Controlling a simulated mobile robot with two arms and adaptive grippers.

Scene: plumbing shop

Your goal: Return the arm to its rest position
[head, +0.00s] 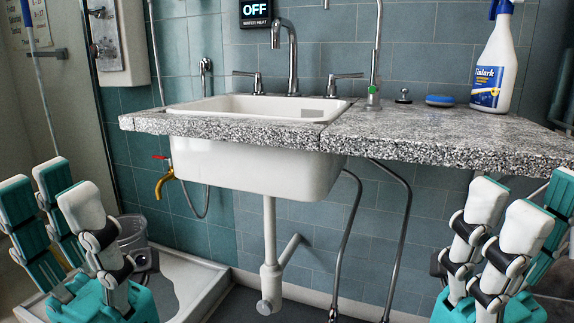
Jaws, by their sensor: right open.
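My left gripper (62,205) is at the lower left of the head view, with its fingers pointing up. Its white and teal fingers stand apart with nothing between them. My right gripper (535,205) is at the lower right, also fingers up, open and empty. Both grippers show in front of the sink counter, one toward each side, and neither appears to hold anything. The upper parts of both arms are out of view.
A speckled stone counter (420,138) with a white sink (255,168) spans the middle. A spray bottle (495,65) and a blue sponge (440,100) stand at its right.

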